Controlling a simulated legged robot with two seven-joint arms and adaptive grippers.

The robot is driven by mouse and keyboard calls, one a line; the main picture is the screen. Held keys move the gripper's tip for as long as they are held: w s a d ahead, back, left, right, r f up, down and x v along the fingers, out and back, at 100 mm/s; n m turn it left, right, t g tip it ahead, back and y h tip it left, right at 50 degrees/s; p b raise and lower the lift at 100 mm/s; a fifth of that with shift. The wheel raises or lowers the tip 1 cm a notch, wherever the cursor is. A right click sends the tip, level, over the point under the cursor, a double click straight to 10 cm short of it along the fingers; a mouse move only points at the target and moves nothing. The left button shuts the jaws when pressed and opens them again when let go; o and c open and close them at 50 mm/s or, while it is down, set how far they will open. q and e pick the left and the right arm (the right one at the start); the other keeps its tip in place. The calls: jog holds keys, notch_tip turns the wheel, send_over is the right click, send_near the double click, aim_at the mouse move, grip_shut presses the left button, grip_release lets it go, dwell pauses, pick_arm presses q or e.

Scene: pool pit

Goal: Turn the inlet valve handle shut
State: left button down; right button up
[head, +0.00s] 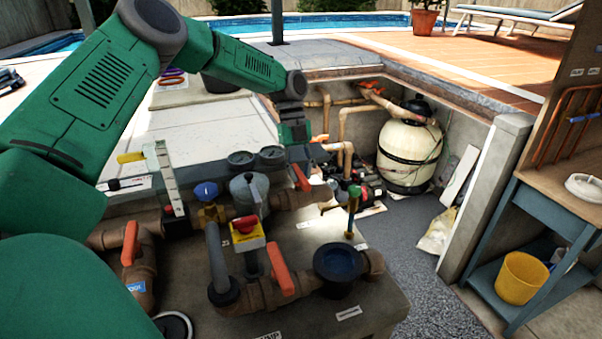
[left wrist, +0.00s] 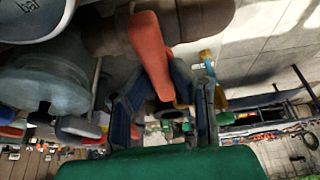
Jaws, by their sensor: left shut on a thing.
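My left gripper (head: 298,160) is at the end of the green arm and reaches down to an orange valve handle (head: 301,179) at the back right of the block. In the left wrist view, the orange handle (left wrist: 150,48) runs between the two dark fingers of the gripper (left wrist: 166,98), which is shut on it. The handle sits on a brown pipe (head: 290,200). Two more orange handles stand on nearby pipes, one at the front (head: 280,268) and one at the left (head: 130,243). I cannot read which is labelled inlet. My right gripper is not in view.
A cream filter tank (head: 408,150) stands behind. The gravel floor (head: 425,285) to the right is clear.

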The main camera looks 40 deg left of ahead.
pick_arm(q)
jog(key=shift+w+a, duration=0.1)
jog(key=shift+a, duration=0.05)
dwell(0.3)
jog(key=c, duration=1.6)
grip_release()
jog(key=shift+c, duration=0.2)
jog(key=shift+o, duration=1)
jog(key=shift+w+a+f, duration=0.15)
jog(key=v, duration=1)
jog(key=shift+w+a+r, duration=0.2)
jog(key=shift+r, duration=0.1)
jog(key=shift+w+a+r, duration=0.1)
jog(key=shift+a+r, duration=0.2)
jog(key=shift+r, duration=0.2)
jog(key=shift+d, duration=0.1)
